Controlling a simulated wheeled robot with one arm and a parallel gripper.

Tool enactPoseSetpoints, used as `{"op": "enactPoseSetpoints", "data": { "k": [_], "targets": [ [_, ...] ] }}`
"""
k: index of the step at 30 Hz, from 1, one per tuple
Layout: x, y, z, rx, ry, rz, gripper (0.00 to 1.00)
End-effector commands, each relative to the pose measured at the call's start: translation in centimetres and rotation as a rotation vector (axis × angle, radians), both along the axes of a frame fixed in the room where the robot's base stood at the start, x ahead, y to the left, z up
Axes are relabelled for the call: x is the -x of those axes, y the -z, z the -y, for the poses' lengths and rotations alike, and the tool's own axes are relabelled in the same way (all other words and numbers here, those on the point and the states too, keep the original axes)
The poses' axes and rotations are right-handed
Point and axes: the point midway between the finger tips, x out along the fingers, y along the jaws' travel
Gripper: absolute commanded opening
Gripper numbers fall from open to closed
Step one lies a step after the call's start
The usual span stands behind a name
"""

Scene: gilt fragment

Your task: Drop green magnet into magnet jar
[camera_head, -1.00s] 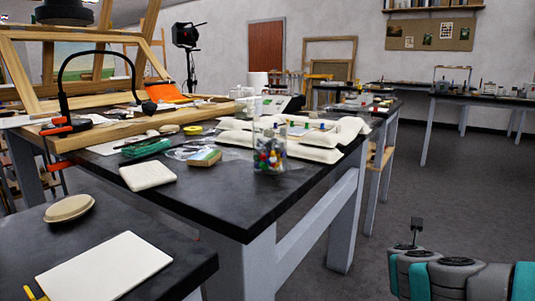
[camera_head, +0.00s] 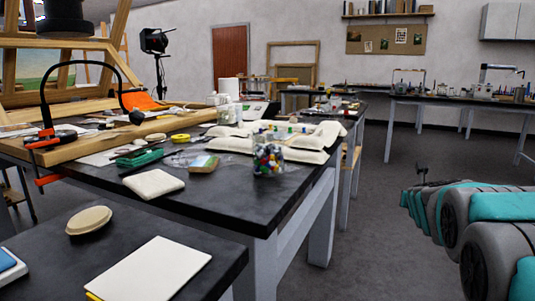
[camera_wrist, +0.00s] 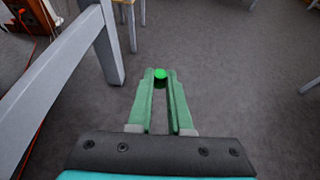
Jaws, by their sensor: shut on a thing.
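The green magnet (camera_wrist: 160,74) is a small bright green round piece held between the fingertips of my gripper (camera_wrist: 160,78) in the wrist view. The gripper is shut on it, over the grey floor beside a table leg. The magnet jar (camera_head: 268,158) is a clear jar with several coloured pieces inside. It stands upright on the dark table near its right edge in the head view. In that view my arm is at the right, apart from the table and jar, and the magnet cannot be made out.
The dark table (camera_head: 225,205) also bears white padded cushions (camera_head: 230,146), a beige pad (camera_head: 153,184), a sponge-like block (camera_head: 203,164) and green cord (camera_head: 138,157). A nearer table holds a white board (camera_head: 150,268). Open floor (camera_head: 385,200) lies right of the tables.

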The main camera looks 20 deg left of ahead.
Motion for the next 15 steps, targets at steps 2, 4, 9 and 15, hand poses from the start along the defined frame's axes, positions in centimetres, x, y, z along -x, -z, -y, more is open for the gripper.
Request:
{"op": "enactPoseSetpoints", "data": {
  "k": [2, 4, 9, 15],
  "targets": [
    [-0.1, -0.3, 0.2, 0.006, -0.001, 0.002, 0.00],
    [-0.2, -0.3, 0.0, 0.005, -0.009, -0.002, 0.00],
    [-0.5, -0.9, -0.4, 0.004, -0.027, -0.004, 0.00],
    [-1.3, -2.8, -1.4, 0.004, -0.072, -0.002, 0.00]
  ]
}}
